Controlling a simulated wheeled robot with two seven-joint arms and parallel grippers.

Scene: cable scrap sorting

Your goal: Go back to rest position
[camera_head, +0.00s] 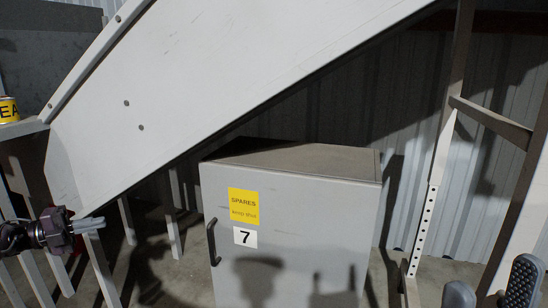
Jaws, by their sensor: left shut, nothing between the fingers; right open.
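My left gripper (90,224) is at the left edge of the head view, its dark arm coming in from the left. Its pale fingers are together with nothing visible between them. It is in front of the metal legs under the sloping panel. My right gripper (490,286) is at the bottom right corner. Its two grey finger pads stand apart with nothing between them; the rest of it is out of the frame.
A grey cabinet (330,220) with a yellow "SPARES keep shut" label and number 7 stands in the middle. A large pale sloping panel (200,80) crosses above it. A metal frame (440,150) stands at right. A yellow tin (8,110) is at far left.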

